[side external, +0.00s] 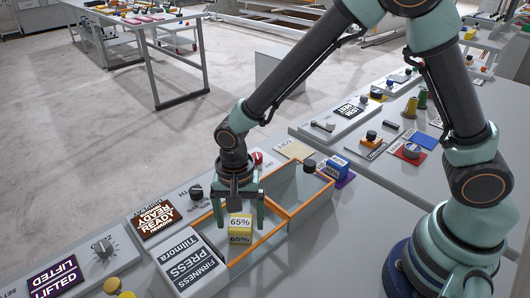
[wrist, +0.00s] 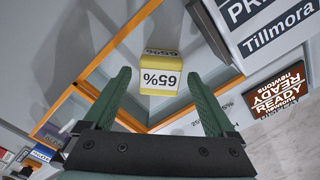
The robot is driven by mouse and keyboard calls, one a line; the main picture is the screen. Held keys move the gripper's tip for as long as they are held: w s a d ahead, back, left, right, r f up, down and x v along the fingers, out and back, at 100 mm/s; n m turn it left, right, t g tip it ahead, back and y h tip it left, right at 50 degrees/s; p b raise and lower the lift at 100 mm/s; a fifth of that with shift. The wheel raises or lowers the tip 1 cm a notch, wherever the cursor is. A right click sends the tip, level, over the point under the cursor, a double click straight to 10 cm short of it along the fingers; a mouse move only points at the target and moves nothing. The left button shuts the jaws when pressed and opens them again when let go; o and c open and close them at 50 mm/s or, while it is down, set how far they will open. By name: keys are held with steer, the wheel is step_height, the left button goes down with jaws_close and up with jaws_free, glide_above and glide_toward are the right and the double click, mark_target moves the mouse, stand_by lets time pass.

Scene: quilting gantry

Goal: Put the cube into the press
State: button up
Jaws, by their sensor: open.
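The cube (side external: 240,222) is yellow with white "65%" labels. It sits inside the orange-rimmed, clear-walled press (side external: 256,245), in the near-left compartment beside the "FIRMNESS PRESS Tillmora" sign (side external: 190,265). My gripper (side external: 240,212) is open above the compartment, one finger to each side of the cube. In the wrist view the cube (wrist: 160,76) shows just beyond and between the spread fingertips (wrist: 162,88), with a gap at each side. Whether the cube rests flat on the compartment floor is hard to tell.
A "READY" display (side external: 158,218), a dial (side external: 103,248) and a "LIFTED" display (side external: 55,279) line the left.

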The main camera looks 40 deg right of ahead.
mark_target(241, 222)
step_height(241, 222, up, 11)
steer(key=s+d+r+n+t, duration=0.2)
steer(key=s+d+r+n, duration=0.1)
steer(key=d, duration=0.6)
steer(key=s+d+r+n+t, duration=0.3)
steer(key=d+r+n, duration=0.3)
steer(key=d, duration=0.4)
steer(key=shift+r+t, duration=0.3)
steer(key=shift+r, duration=0.2)
